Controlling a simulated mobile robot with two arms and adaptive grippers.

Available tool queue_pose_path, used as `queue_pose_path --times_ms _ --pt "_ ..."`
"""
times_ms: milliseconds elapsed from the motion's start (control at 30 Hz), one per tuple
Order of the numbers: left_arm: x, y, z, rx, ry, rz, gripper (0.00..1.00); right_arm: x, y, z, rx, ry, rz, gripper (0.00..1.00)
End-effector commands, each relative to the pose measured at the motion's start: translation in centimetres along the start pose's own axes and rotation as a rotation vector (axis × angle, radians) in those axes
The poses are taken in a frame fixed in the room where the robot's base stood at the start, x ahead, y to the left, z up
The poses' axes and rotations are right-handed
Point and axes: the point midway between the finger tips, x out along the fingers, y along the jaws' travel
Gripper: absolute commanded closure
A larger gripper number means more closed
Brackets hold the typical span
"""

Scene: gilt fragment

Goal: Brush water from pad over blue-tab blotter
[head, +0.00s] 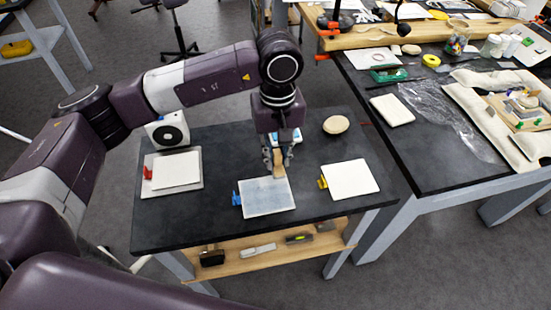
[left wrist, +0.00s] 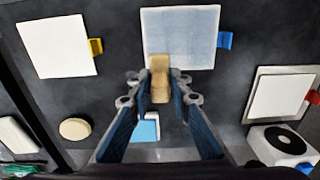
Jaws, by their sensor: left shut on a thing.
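The blue-tab blotter (head: 262,200) lies flat at the front middle of the dark table, its blue tab on its left edge; it looks grey-blue, darker than the other sheets. It also shows in the left wrist view (left wrist: 190,40). My left gripper (head: 278,158) is shut on a wooden brush (left wrist: 159,80), pointing down over the blotter's far edge. The brush tip overlaps that edge; I cannot tell whether it touches. A small blue-and-white pad (left wrist: 145,128) lies behind the brush, mostly hidden by the gripper in the head view. My right gripper is not in view.
A red-tab sheet (head: 178,168) lies left and a yellow-tab sheet (head: 350,180) right. A round wooden disc (head: 336,124) and a white device with a black disc (head: 167,131) stand at the back. A cluttered bench (head: 400,150) adjoins at right.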

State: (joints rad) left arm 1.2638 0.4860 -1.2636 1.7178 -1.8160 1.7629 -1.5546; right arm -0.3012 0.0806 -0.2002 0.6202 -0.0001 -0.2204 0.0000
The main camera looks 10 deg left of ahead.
Motion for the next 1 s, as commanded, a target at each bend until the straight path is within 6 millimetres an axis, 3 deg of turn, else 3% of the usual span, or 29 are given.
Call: queue_pose_path --times_ms 400,1000 --pt "-3.7 0.4 0.7 -0.009 -0.001 0.0 1.0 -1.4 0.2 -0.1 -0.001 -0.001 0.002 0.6" --pt "-3.9 0.4 0.8 -0.011 -0.001 -0.001 1.0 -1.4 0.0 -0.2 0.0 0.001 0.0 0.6"
